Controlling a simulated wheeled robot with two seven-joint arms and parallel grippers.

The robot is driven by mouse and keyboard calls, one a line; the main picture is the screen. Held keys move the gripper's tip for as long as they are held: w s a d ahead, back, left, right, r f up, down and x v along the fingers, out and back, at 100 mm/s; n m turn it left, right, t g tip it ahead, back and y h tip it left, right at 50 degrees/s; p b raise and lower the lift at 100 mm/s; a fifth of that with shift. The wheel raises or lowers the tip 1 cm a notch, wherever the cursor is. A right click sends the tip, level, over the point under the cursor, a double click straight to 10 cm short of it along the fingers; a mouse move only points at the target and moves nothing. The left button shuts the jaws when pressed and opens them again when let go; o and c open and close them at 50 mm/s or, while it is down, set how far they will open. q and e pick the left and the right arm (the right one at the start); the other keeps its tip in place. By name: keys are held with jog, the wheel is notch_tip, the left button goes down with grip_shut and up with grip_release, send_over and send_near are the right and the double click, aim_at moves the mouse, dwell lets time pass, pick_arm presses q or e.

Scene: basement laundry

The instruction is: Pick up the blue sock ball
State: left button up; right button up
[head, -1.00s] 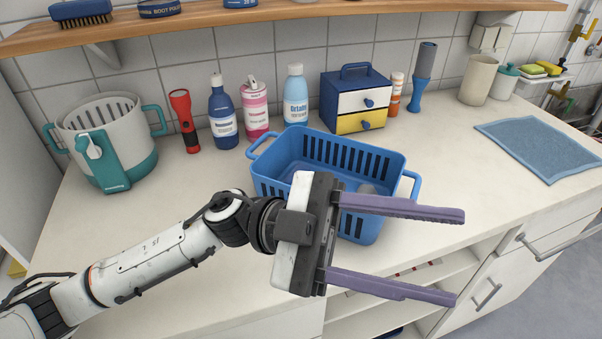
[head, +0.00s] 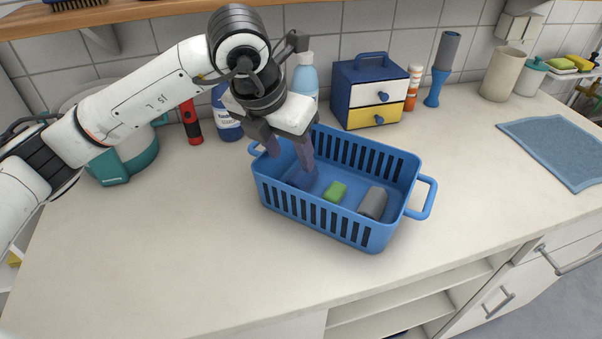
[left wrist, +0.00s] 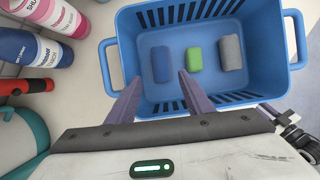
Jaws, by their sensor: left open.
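The blue sock ball (left wrist: 161,64) lies on the floor of the blue basket (left wrist: 280,88), at the left end in the left wrist view. In the head view, the blue sock ball (head: 304,181) is partly hidden by my fingers. My left gripper (head: 300,166) points down at the left part of the basket (head: 378,238), fingers apart and empty. In the left wrist view, the sock ball appears between and just beyond the fingertips (left wrist: 159,77). Whether the fingers touch it cannot be told. My right gripper is not in view.
A green block-like item (head: 335,191) and a grey roll (head: 372,203) lie beside the sock ball in the basket. Bottles, a red flashlight (head: 191,122) and a small drawer box (head: 372,92) stand behind. The counter in front is clear.

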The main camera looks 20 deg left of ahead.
aim_at(299, 173)
pick_arm(q)
jog(key=x, duration=0.3)
jog(key=shift+f, duration=0.15)
jog(key=shift+p+x, duration=0.75)
jog(key=shift+x, duration=2)
jog(key=c, duration=0.8)
